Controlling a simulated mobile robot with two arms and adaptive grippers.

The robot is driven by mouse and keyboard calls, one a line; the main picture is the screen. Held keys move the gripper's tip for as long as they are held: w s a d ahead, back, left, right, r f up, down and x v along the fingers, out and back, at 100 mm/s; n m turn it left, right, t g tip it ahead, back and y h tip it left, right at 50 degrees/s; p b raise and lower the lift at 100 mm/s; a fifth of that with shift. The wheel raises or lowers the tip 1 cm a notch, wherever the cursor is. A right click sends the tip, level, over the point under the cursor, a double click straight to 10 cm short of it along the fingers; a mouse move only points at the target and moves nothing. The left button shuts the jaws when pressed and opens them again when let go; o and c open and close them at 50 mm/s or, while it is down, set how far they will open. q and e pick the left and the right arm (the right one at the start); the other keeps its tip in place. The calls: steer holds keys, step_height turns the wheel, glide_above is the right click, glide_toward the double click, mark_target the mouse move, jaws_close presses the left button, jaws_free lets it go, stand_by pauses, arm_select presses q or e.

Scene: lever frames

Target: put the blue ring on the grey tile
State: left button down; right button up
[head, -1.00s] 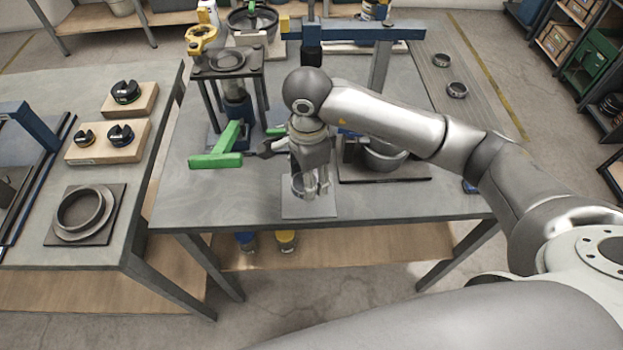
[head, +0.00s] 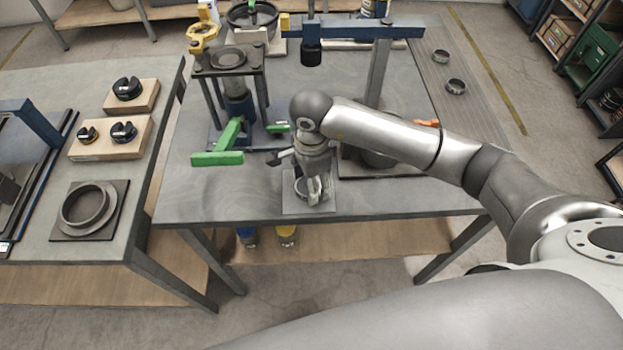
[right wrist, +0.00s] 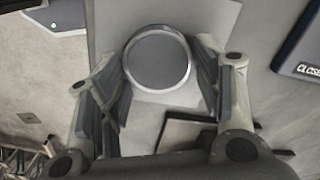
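The ring (head: 301,188) looks dark grey-blue with a pale rim. It is at the grey tile (head: 291,208) near the table's front edge. In the right wrist view the ring (right wrist: 158,58) sits between the two fingers, with the tile (right wrist: 222,17) behind it. My right gripper (head: 318,192) points down over the tile, its fingers against opposite sides of the ring. It also shows in the right wrist view (right wrist: 160,85). Whether the ring's underside touches the tile is hard to tell. My left gripper is in no view.
A green handle (head: 218,158) stands left of my gripper, below a small press. A blue overhead beam (head: 360,30) is behind my arm. The side table at left holds a flanged ring (head: 84,207) and wooden blocks (head: 108,138). The table's front left is clear.

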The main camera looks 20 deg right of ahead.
steer(key=shift+o, duration=0.3)
steer(key=shift+r, duration=0.15)
step_height(320, 180, up, 12)
steer(key=b, duration=0.2)
steer(key=shift+b, duration=0.4)
